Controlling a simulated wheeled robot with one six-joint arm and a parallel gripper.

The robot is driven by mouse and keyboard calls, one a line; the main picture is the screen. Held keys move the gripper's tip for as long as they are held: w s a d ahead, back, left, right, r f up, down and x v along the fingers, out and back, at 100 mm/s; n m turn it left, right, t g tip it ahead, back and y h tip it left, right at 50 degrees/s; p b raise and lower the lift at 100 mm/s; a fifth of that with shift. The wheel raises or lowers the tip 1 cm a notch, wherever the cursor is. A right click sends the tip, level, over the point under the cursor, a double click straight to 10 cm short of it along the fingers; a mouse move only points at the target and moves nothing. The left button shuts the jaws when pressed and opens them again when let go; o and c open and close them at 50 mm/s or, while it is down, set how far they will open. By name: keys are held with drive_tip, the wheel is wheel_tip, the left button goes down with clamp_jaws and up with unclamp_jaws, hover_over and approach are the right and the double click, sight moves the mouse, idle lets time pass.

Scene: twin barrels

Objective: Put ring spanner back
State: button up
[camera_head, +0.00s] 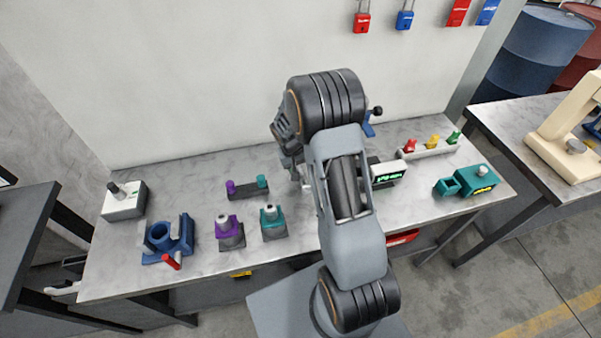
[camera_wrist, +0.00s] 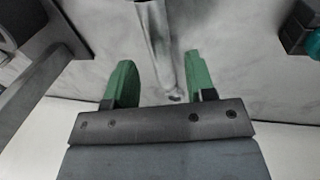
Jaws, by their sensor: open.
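My gripper (camera_wrist: 161,78) shows in the wrist view with its two green fingers apart. A long grey metal piece (camera_wrist: 166,50), possibly the ring spanner, lies between and beyond the fingers. Its near end is a small dark spot between them, and I see a gap on both sides. I cannot tell its height relative to the fingertips. In the head view my arm covers most of the gripper and the bench behind it, so I cannot identify the spanner there.
The bench (camera_head: 200,275) carries a blue holder (camera_head: 181,240), purple (camera_head: 229,231) and teal (camera_head: 272,220) pieces, a white box (camera_head: 124,203), a display unit (camera_head: 388,173) and a teal device (camera_head: 478,182). A dark grey bar (camera_wrist: 38,85) stands left in the wrist view.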

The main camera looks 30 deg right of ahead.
drive_tip(key=s+a+r+t+b, duration=0.1)
drive_tip(key=a+r, duration=0.1)
drive_tip(key=r, duration=0.5)
drive_tip(key=s+a+r, duration=0.2)
drive_tip(key=r, duration=0.5)
drive_tip(key=s+a+r+n+t+y, duration=0.1)
drive_tip(key=s+a+r+t, duration=0.1)
drive_tip(key=s, duration=0.6)
drive_tip(key=s+a+r+n+t+y, duration=0.1)
drive_tip(key=s+a+r+t, duration=0.1)
drive_tip(key=s+r, duration=0.3)
drive_tip(key=s+a, duration=0.1)
drive_tip(key=s, duration=0.2)
drive_tip(key=shift+a, duration=0.2)
